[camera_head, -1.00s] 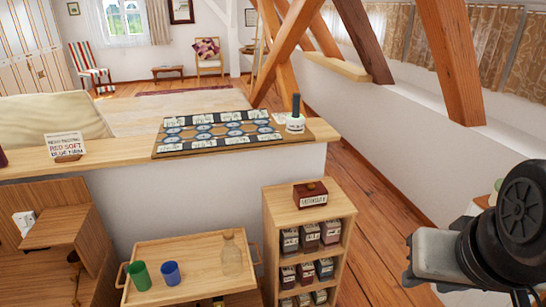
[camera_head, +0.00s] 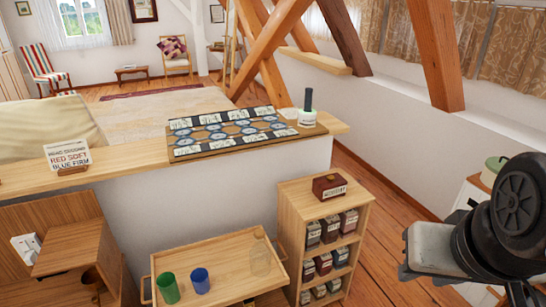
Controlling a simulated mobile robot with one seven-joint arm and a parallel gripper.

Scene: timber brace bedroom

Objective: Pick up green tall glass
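The green tall glass (camera_head: 168,287) stands upright on the left part of a wooden tray (camera_head: 225,247) at the bottom of the view. A shorter blue cup (camera_head: 200,281) stands close to its right. A clear bottle (camera_head: 260,257) stands at the tray's right end. My arm shows at the right edge, well to the right of the tray and apart from the glass. The fingers of my gripper are not visible.
A small wooden shelf (camera_head: 290,217) with several labelled boxes stands right of the tray. Timber braces (camera_head: 440,55) rise behind. Wooden floor (camera_head: 375,215) is open right of the shelf.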

